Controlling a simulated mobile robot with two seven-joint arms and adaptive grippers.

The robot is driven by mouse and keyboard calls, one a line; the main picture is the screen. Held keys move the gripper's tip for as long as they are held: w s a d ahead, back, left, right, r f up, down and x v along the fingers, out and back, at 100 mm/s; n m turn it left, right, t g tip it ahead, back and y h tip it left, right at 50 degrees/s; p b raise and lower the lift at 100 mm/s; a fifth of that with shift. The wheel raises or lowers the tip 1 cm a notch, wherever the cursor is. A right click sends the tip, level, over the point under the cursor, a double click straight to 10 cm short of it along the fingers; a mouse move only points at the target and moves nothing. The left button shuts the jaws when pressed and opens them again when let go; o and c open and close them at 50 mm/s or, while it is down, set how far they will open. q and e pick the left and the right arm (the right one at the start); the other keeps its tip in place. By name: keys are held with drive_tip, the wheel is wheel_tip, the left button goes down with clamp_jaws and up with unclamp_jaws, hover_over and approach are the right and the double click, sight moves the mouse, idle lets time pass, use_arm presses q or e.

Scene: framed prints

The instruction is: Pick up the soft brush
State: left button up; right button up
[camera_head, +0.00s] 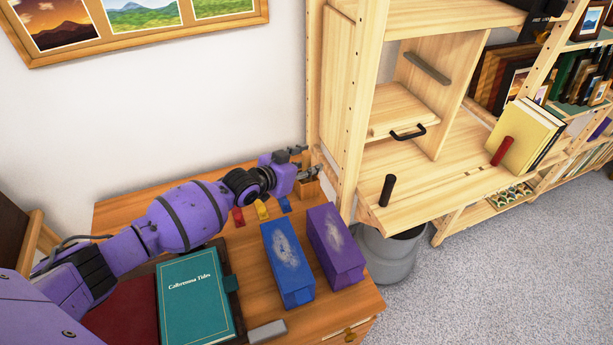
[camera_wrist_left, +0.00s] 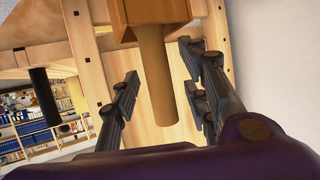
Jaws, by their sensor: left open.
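My left gripper (camera_head: 308,164) reaches over the back right of the wooden desk (camera_head: 120,213), beside the light shelf unit. Its fingers are open in the left wrist view (camera_wrist_left: 160,78). Between them is a plain brown round handle (camera_wrist_left: 156,75), likely the soft brush's, coming out of a wooden block (camera_wrist_left: 158,10). The fingers look apart from the handle. The block also shows in the head view (camera_head: 308,188), just below the gripper. No bristles are visible, so I cannot confirm the brush. My right gripper is not in view.
A blue box (camera_head: 286,265) and a purple box (camera_head: 336,247) stand in front of the block. A teal book (camera_head: 195,297) lies under my left arm. The shelf unit's upright (camera_head: 350,120) is close to the gripper's right. A grey bin (camera_head: 390,255) stands on the floor.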

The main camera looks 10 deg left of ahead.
use_arm(q)
clamp_jaws()
drive_tip(key=shift+r, duration=0.1)
